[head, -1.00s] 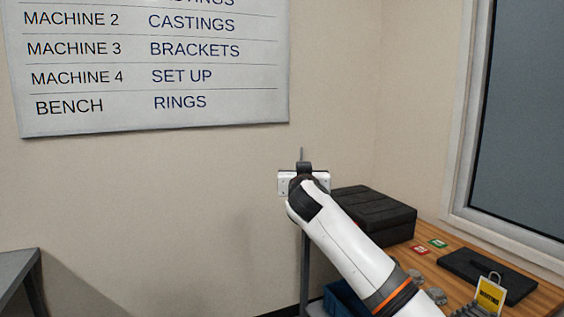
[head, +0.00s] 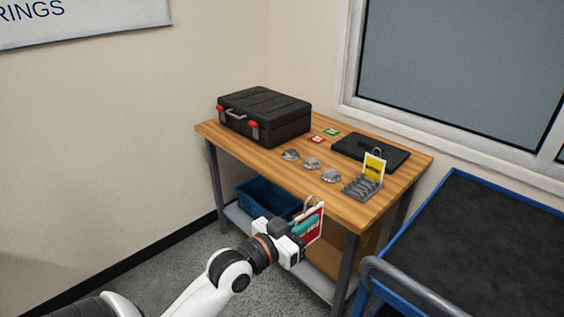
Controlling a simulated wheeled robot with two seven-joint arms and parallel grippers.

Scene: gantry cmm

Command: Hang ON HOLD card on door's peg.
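My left gripper (head: 298,240) reaches in from the bottom left, in front of the bench. It appears shut on a red card (head: 315,225) with a pale border and a grey hanging loop on top. A teal patch shows beside the red face, and the card's lettering is too small to read. A yellow card (head: 375,166) with a dark band and a loop stands upright in a grey slotted rack (head: 360,188) on the bench; its words cannot be read. The door and its peg are not in view. My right gripper is not in view.
The wooden bench (head: 345,212) carries a black case (head: 262,112), a dark flat pad (head: 368,150), small red and green tags and several metal parts (head: 312,163). A blue bin (head: 264,198) sits on the lower shelf. A blue-edged cart (head: 470,240) stands at right.

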